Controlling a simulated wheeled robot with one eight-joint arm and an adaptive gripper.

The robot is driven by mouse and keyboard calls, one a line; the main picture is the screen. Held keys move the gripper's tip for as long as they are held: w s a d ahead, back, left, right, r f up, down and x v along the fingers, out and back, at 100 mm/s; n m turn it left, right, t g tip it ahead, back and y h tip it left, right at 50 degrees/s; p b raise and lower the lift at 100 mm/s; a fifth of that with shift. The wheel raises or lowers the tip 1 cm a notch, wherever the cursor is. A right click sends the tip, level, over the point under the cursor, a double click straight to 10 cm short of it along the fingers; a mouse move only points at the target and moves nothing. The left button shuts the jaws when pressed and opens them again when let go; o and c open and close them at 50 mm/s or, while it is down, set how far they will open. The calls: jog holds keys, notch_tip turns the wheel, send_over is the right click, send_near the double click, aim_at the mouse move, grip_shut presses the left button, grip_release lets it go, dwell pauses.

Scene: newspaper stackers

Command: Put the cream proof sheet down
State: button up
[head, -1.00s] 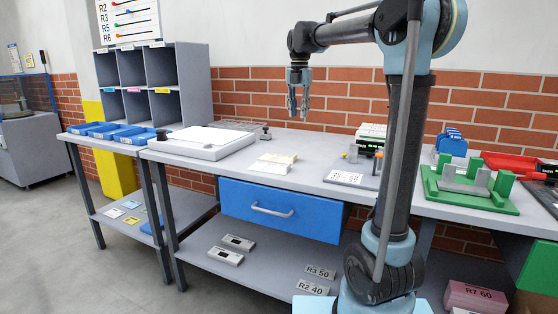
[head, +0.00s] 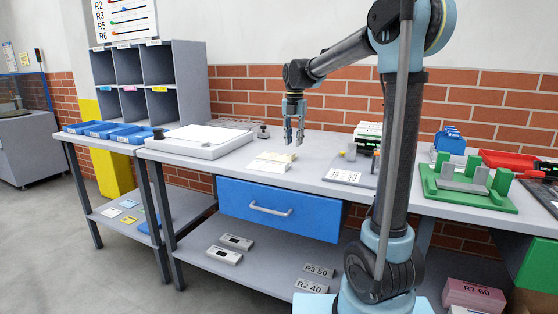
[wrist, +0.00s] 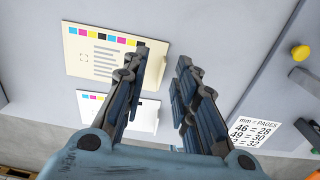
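The cream proof sheet (head: 277,157) lies flat on the grey bench top, and the wrist view shows it (wrist: 93,55) with a row of colour patches along its top edge. A white sheet (head: 268,166) lies just in front of it, apart or nearly so, and also shows in the wrist view (wrist: 122,112). My gripper (head: 295,142) hangs over the bench just right of and above the cream sheet. In the wrist view its two fingers (wrist: 162,63) are apart with nothing between them. The left finger covers part of the cream sheet's right edge.
A white light-box-like tray (head: 200,141) stands to the left, with a wire rack (head: 232,124) behind. To the right are a board with a printed page table (head: 344,176) and a green fixture (head: 468,190). A blue drawer (head: 278,209) is below the bench top.

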jog(key=shift+s+d+f, duration=0.15)
jog(key=shift+f, duration=1.2)
jog(key=shift+s+d+f, duration=0.1)
jog(key=shift+d+f, duration=0.05)
jog(key=shift+f, duration=1.15)
grip_shut()
